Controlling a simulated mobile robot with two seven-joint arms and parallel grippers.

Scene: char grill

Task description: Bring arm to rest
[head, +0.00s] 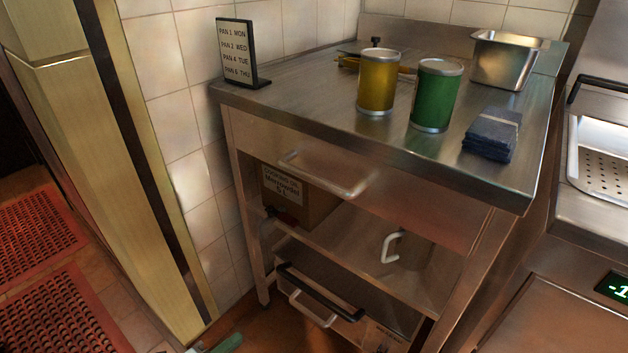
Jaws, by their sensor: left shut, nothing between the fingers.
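Only a small part of my left gripper (226,343) shows, at the bottom edge of the head view, left of the middle. It is low over the brown floor, in front of the steel table's left leg. It is shut, with nothing held. The rest of my left arm is out of the picture. My right gripper and right arm are not in view.
A steel table (300,105) holds a sign (237,52), yellow can (378,82), green can (436,95), steel pan (505,60) and folded dark cloths (492,134). A carton (295,195) sits below. Red mats (45,310) lie left. An appliance (590,240) stands right.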

